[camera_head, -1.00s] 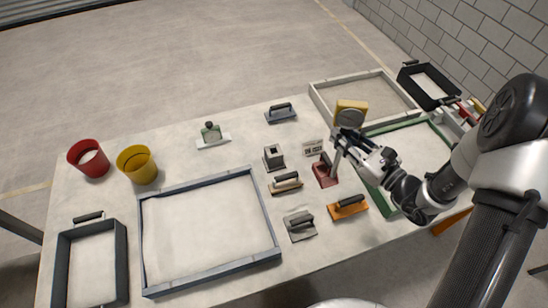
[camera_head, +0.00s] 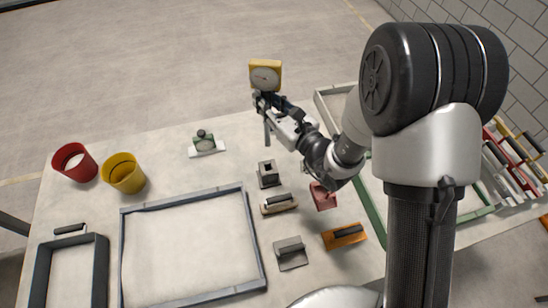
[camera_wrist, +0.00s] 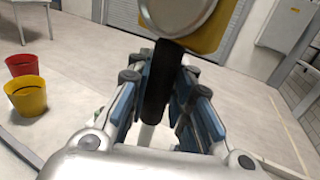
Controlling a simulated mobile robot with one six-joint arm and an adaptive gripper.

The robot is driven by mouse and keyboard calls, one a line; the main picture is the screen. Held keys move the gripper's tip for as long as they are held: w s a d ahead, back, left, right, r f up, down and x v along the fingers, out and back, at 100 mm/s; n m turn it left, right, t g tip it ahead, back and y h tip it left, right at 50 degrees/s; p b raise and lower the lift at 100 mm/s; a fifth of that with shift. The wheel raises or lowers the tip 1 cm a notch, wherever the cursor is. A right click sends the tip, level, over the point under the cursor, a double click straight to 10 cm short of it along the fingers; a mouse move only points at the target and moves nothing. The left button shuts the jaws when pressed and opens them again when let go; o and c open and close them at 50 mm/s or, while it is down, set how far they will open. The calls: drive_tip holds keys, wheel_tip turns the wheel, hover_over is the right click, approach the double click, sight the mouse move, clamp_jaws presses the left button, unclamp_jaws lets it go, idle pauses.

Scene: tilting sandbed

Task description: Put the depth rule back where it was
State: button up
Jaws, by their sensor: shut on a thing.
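The depth rule (camera_head: 265,76) appears to be the yellow-framed dial with a black grip and a thin grey rod pointing down. My gripper (camera_head: 264,101) is shut on its grip and holds it upright, above the back part of the table. In the wrist view the depth rule's black grip (camera_wrist: 157,85) stands between the fingers of my gripper (camera_wrist: 158,90), with the dial only partly in frame. A small dark block with a square opening on top (camera_head: 268,174) stands on the table below and apart from the rod.
A red bucket (camera_head: 74,163) and a yellow bucket (camera_head: 124,174) stand at the left. A grey-framed sandbed (camera_head: 247,215) lies in front. Several hand floats, including an orange one (camera_head: 345,237), lie at the centre right.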

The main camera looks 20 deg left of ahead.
sight(267, 146)
drive_tip(key=f+b, duration=0.3)
drive_tip(key=f, duration=1.6)
drive_tip(key=shift+s+f+b, duration=0.1)
drive_tip(key=shift+s+b, duration=0.1)
drive_tip(key=shift+b, duration=0.1)
drive_tip(key=shift+f, duration=0.2)
drive_tip(key=o, duration=0.8)
drive_tip(key=shift+o, duration=0.2)
drive_tip(key=shift+r, duration=0.3)
drive_tip(key=v, duration=1.2)
drive_tip(key=shift+f+p, duration=0.15)
drive_tip(key=shift+p, duration=0.25)
